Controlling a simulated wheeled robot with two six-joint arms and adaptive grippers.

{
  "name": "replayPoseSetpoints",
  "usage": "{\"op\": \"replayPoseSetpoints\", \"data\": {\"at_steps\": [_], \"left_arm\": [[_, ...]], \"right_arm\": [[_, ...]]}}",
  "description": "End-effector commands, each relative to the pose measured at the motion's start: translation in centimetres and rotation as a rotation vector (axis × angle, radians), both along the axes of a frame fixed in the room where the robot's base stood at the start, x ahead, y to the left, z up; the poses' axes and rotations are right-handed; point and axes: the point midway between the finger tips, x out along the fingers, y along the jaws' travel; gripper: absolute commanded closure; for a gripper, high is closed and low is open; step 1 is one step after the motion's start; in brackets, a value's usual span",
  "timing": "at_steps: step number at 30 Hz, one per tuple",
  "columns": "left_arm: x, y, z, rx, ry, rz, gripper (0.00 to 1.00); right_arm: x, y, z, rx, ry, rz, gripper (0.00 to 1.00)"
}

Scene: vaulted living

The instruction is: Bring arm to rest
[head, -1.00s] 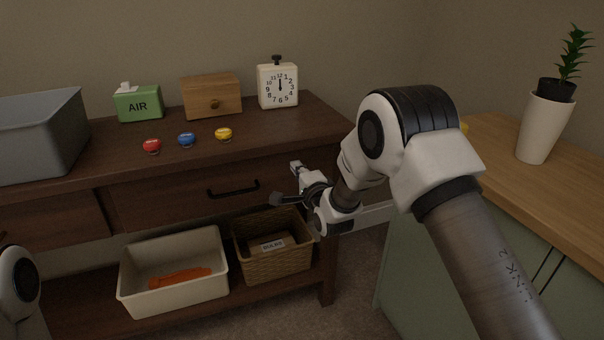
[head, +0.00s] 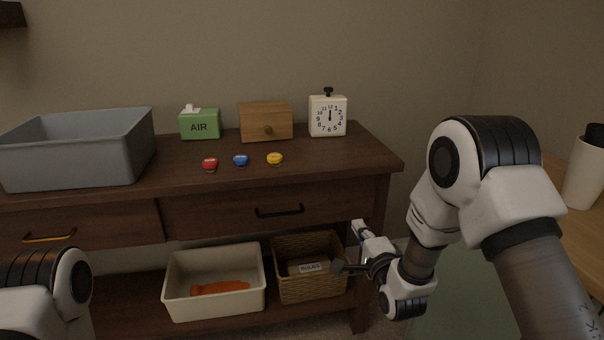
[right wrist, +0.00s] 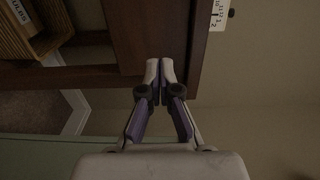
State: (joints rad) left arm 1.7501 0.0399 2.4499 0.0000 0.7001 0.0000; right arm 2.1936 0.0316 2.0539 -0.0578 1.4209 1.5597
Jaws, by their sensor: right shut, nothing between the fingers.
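My right arm comes in from the right in the head view, bent at the elbow. Its gripper (head: 352,248) is in front of the right end of the dark wooden sideboard (head: 345,160), near the right front corner. In the right wrist view the two fingertips (right wrist: 159,70) are together and hold nothing. The sideboard's edge lies beyond the fingertips there. Part of my left arm shows at the lower left of the head view; its gripper is out of the picture.
On the sideboard stand a grey bin (head: 75,160), green AIR box (head: 200,125), wooden box (head: 265,122), clock (head: 328,117) and red (head: 210,163), blue (head: 240,160) and yellow (head: 275,158) buttons. Below are a cream bin (head: 214,303) and wicker basket (head: 308,290). A counter (head: 580,235) is right.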

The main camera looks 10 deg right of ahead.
Motion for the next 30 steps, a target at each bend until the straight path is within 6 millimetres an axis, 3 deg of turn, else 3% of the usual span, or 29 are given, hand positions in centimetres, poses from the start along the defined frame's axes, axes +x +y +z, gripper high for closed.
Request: {"op": "replayPoseSetpoints", "data": {"at_steps": [2, 4, 7, 9, 11, 12, 15, 18, 21, 24, 28, 30], "left_arm": [[0.0, 0.0, 0.0, 0.0, 0.0, 0.0, 0.13], [0.0, 0.0, 0.0, 0.0, 0.0, 0.0, 0.13], [0.0, 0.0, 0.0, 0.0, 0.0, 0.0, 0.13], [0.0, 0.0, 0.0, 0.0, 0.0, 0.0, 0.13], [0.0, 0.0, 0.0, 0.0, 0.0, 0.0, 0.13], [0.0, 0.0, 0.0, 0.0, 0.0, 0.0, 0.13], [0.0, 0.0, 0.0, 0.0, 0.0, 0.0, 0.13], [0.0, 0.0, 0.0, 0.0, 0.0, 0.0, 0.13], [0.0, 0.0, 0.0, 0.0, 0.0, 0.0, 0.13], [0.0, 0.0, 0.0, 0.0, 0.0, 0.0, 0.13], [0.0, 0.0, 0.0, 0.0, 0.0, 0.0, 0.13], [-0.1, 0.0, 3.7, 0.0, 0.002, 0.0, 0.13]], "right_arm": [[-0.5, 0.0, -2.4, 0.001, 0.04, 0.0, 1.0], [-1.8, 0.0, -6.2, 0.001, 0.111, -0.001, 1.0], [-5.8, -0.1, -13.3, -0.007, 0.286, -0.005, 1.0], [-9.7, -0.2, -18.5, -0.074, 0.448, 0.006, 1.0], [-13.6, -0.3, -22.4, -0.173, 0.594, 0.04, 1.0], [-16.5, -0.3, -24.7, -0.248, 0.694, 0.076, 1.0], [-23.7, -0.4, -29.0, -0.455, 0.923, 0.217, 1.0], [-30.3, -0.4, -31.3, -0.655, 1.103, 0.415, 1.0], [-35.6, -0.4, -31.8, -0.841, 1.218, 0.659, 1.0], [-38.9, -0.3, -31.6, -0.994, 1.253, 0.896, 1.0], [-40.8, -0.3, -31.6, -1.173, 1.202, 1.169, 1.0], [-40.7, -0.3, -27.8, -1.182, 1.195, 1.173, 1.0]]}}
